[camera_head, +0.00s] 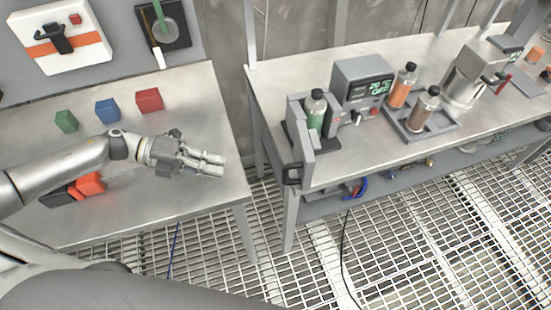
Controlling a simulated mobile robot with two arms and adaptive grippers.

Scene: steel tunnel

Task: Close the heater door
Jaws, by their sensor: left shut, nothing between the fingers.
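The heater (362,82) is a grey box with a green-lit display, standing on the right-hand steel table. Its grey door (301,140) stands open at the left front, with a dark handle (292,174) low on its near edge. A capped bottle of green liquid (315,112) stands between the door and the display box. My left gripper (222,166) is shut and empty above the left table, to the left of the door and apart from it. My right gripper is not in view.
Green, blue and red blocks (149,100) lie on the left table (217,95). A gap with grated floor (290,264) separates the tables.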

